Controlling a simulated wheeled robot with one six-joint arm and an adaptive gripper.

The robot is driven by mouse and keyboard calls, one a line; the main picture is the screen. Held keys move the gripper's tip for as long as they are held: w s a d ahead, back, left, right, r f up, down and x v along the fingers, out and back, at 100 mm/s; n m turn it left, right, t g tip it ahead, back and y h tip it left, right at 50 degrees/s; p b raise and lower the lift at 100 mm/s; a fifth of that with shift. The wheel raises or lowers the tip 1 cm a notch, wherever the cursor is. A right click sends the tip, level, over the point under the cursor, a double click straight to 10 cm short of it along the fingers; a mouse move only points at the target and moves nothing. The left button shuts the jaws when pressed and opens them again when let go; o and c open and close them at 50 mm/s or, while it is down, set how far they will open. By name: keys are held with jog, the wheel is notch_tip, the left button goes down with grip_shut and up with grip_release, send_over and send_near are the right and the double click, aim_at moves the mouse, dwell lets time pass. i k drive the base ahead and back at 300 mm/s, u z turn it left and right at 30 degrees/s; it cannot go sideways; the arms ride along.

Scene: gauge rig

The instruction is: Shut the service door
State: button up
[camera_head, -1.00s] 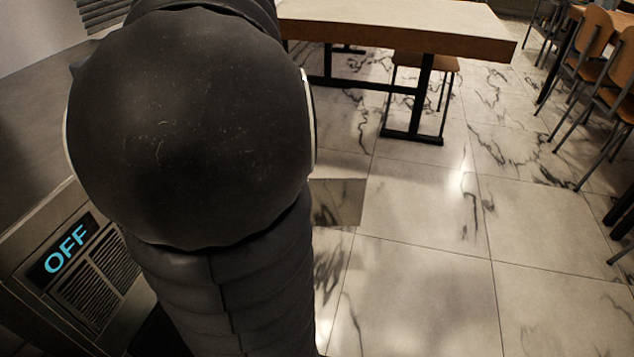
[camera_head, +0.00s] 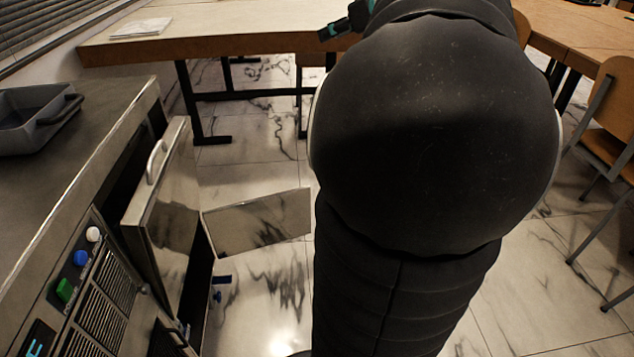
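A grey metal cabinet (camera_head: 100,190) stands at the left. A metal front panel with a bar handle (camera_head: 157,160) stands out from its front with a dark gap behind. A flat shiny panel (camera_head: 258,224) juts out to the right beyond it, over the floor. Either could be the service door; I cannot tell which. Both are open, apart from the cabinet face. My arm fills the middle right. A black and teal part of my gripper (camera_head: 345,27) shows at the top, far from both panels. Its fingertips are not clear.
Green, blue and white buttons (camera_head: 80,258) and vent slats are on the cabinet face. A grey tray (camera_head: 38,118) sits on top. A wooden table (camera_head: 215,48) stands behind, chairs (camera_head: 605,130) at the right. Marble floor is clear between the panels and my arm.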

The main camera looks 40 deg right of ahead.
aim_at(251, 225)
jog(key=z, duration=1.95)
jog(key=i, duration=3.5)
jog(key=u, duration=2.35)
jog(key=i, duration=1)
jog(key=u, duration=3)
